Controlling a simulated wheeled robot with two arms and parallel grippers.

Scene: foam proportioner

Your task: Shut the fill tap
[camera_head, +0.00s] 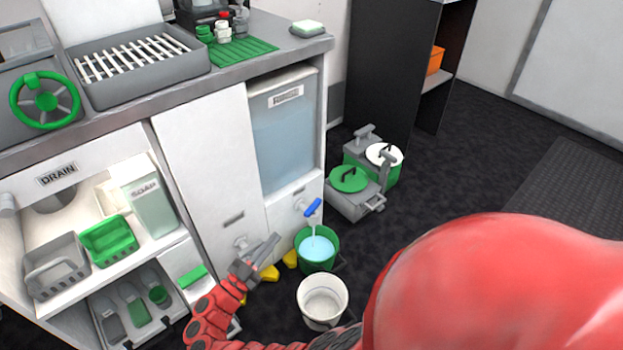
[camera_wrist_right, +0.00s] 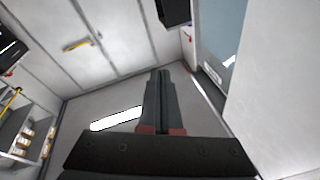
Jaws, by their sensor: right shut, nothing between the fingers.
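A tap with a blue lever handle (camera_head: 312,207) is on the white cabinet front below a clear water tank (camera_head: 284,140). The lever is tilted up to the right. A thin pale stream falls beneath it into a green bucket (camera_head: 318,262) that holds light-blue water.
A white bucket (camera_head: 322,300) stands in front of the green one. Yellow pieces (camera_head: 270,272) lie on the floor nearby. Dark floor farther right is clear.

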